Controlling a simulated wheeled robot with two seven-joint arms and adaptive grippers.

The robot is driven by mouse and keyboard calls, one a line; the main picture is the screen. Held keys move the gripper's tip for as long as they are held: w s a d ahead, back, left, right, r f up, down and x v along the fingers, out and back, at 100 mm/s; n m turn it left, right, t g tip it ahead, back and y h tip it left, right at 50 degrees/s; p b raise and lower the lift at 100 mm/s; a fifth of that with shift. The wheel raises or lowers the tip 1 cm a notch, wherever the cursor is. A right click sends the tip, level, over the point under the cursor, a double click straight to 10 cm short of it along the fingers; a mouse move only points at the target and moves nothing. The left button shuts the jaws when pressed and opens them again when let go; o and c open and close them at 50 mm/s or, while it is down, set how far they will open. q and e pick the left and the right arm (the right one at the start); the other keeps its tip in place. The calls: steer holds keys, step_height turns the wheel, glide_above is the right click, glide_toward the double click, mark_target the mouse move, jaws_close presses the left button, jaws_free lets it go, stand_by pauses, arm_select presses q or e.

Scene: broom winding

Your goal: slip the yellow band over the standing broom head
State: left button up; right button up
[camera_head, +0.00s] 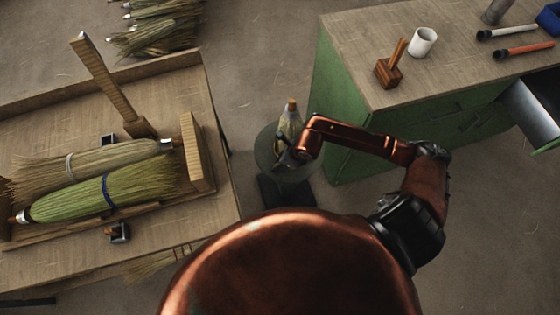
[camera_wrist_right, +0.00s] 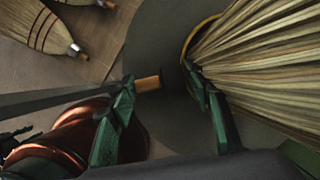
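The standing broom head (camera_head: 290,122) is pale with a brown tip and stands upright on a round dark base (camera_head: 264,150) between the two tables. Its straw bristles (camera_wrist_right: 265,70) fill the right of the wrist view. The yellow band (camera_wrist_right: 187,47) shows there as a thin curve at the bristles' edge; how far it goes around them is hidden. My right gripper (camera_head: 287,160) is low beside the broom head. In the wrist view its green fingers (camera_wrist_right: 165,88) are apart, the right one close to the band and bristles; contact is unclear. My left gripper is out of view.
A wooden bench (camera_head: 215,225) at left holds two lying brooms (camera_head: 105,190) and an upright wooden post (camera_head: 105,80). A green cabinet (camera_head: 335,100) at right bears a mallet (camera_head: 389,70) and a white mug (camera_head: 422,42); its drawer (camera_head: 535,105) is open. A wooden-tipped bar (camera_wrist_right: 75,98) crosses the wrist view.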

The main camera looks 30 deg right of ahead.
steer(key=o, duration=0.3)
steer(key=shift+o, duration=0.2)
steer(key=shift+r, duration=0.1)
steer(key=v, duration=1.2)
steer(key=shift+d, duration=0.1)
